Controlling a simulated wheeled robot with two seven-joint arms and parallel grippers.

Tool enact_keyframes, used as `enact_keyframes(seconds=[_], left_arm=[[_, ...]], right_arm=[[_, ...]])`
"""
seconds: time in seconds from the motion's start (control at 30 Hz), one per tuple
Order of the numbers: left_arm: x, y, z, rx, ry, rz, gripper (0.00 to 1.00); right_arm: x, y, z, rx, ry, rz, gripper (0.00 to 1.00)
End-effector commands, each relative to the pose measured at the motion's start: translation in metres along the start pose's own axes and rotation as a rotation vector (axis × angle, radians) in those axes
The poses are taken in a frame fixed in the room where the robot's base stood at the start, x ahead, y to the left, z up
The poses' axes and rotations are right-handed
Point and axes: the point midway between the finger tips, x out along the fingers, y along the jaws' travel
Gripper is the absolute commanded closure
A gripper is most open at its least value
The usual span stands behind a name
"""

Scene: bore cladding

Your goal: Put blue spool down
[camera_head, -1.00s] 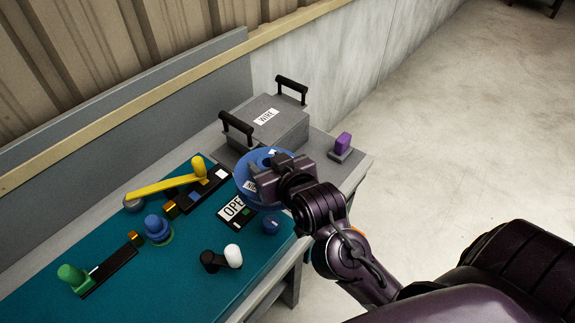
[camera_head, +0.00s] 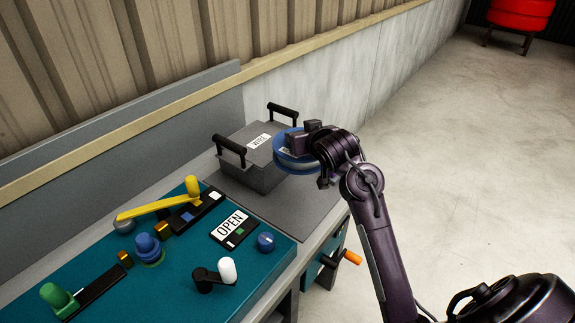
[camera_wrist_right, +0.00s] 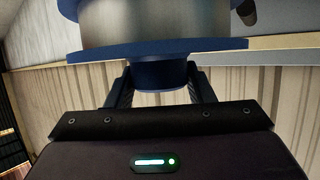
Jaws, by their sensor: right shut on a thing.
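The blue spool (camera_head: 292,160) is held in the air by my right gripper (camera_head: 309,140), beside and above the right side of the grey lidded box with a white label (camera_head: 262,160). In the right wrist view the spool (camera_wrist_right: 158,48), with blue flanges and a grey wound middle, has its hub between the two dark fingers of my right gripper (camera_wrist_right: 160,88). The gripper's fingertips are partly hidden behind the spool in the head view. My left gripper shows in neither view.
The teal panel (camera_head: 175,262) carries a yellow lever (camera_head: 160,203), blue knob (camera_head: 149,246), green knob (camera_head: 58,296), an OPEN sign (camera_head: 232,224) and a white-tipped crank (camera_head: 226,270). An orange-tipped handle (camera_head: 350,258) sticks out at the front.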

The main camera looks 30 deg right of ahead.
Motion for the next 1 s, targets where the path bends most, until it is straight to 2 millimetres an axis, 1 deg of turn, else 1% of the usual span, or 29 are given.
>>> enact_keyframes(seconds=[0.03,0.07,0.17,0.33,0.5,0.6,0.7,0.87,1.0], left_arm=[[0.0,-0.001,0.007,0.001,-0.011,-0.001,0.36],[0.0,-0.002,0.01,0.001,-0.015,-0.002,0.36],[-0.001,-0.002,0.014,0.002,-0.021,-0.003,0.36],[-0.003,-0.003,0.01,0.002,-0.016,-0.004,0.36],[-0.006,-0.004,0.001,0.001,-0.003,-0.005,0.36],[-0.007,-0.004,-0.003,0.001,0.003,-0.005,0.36],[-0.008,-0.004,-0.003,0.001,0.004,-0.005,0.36],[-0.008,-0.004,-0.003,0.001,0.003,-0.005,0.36],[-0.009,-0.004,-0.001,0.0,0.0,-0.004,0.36]], right_arm=[[0.003,0.0,0.007,-0.002,-0.001,0.0,0.93],[0.005,0.0,0.012,-0.002,-0.001,-0.001,0.93],[0.013,0.0,0.032,-0.001,-0.002,0.0,0.93],[0.028,0.0,0.068,-0.002,0.0,0.0,0.93],[0.043,0.0,0.102,-0.001,0.001,0.0,0.93],[0.05,0.0,0.118,0.0,0.003,0.001,0.93],[0.054,0.0,0.128,-0.001,0.005,0.001,0.93],[0.058,0.0,0.136,-0.001,0.006,0.0,0.93],[0.064,0.0,0.153,0.0,0.003,0.0,0.93]])
